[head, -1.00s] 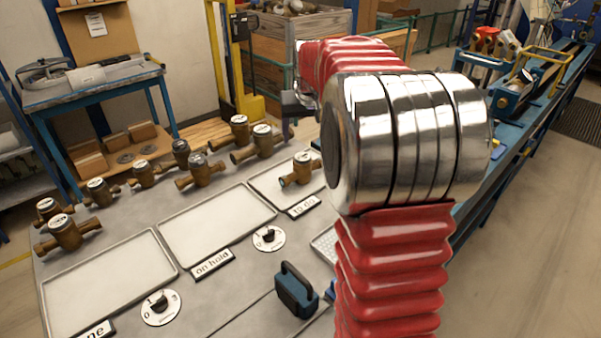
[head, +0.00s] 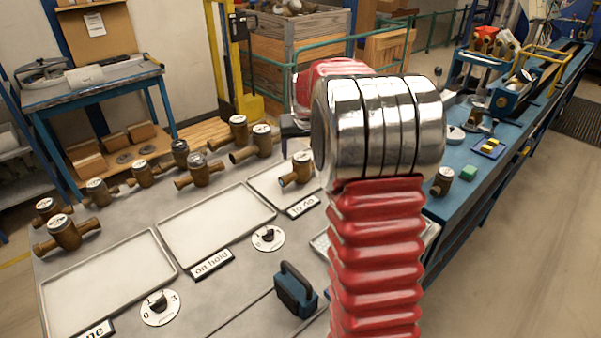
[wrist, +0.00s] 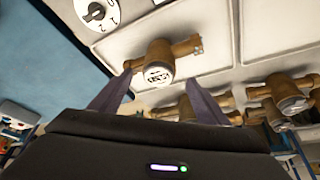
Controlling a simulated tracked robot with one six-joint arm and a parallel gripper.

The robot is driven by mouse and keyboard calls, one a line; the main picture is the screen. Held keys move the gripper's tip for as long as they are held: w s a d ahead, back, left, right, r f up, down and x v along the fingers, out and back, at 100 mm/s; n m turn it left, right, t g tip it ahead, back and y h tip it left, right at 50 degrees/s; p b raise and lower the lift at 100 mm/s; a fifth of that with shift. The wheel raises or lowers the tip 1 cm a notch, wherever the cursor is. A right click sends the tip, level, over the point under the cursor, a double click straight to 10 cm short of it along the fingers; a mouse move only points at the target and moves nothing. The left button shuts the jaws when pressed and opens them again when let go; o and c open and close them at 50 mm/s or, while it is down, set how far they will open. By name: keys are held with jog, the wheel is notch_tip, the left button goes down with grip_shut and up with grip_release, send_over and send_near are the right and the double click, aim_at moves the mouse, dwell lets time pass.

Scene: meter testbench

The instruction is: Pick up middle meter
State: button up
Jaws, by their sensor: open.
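Several brass meters with round glass-topped heads stand on the grey table. One meter (head: 297,168) lies alone on the "to do" tray (head: 262,183). In the wrist view a brass meter (wrist: 158,63), seemingly the same one, is ahead of and roughly between my fingertips. My gripper (wrist: 160,78) is open, with nothing visibly held. In the head view only a dark part of my gripper (head: 292,124) shows, above and behind the tray meter; my arm hides the rest. Which meter counts as the middle one I cannot tell.
More meters (head: 198,168) stand in a row behind the trays. The "on hold" tray (head: 215,222) and the left tray (head: 105,285) are empty. A dark blue block with a handle (head: 296,290) stands at the front. A blue bench (head: 480,165) carries another meter (head: 442,181).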

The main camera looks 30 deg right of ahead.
aim_at(302, 157)
jog(key=shift+f, duration=0.1)
jog(key=shift+x, duration=2.5)
jog(key=shift+s, duration=0.1)
jog(key=shift+c, duration=0.6)
jog(key=shift+d, duration=0.1)
jog(key=c, duration=1.6)
notch_tip(302, 157, up, 10)
jog(key=shift+r, duration=0.1)
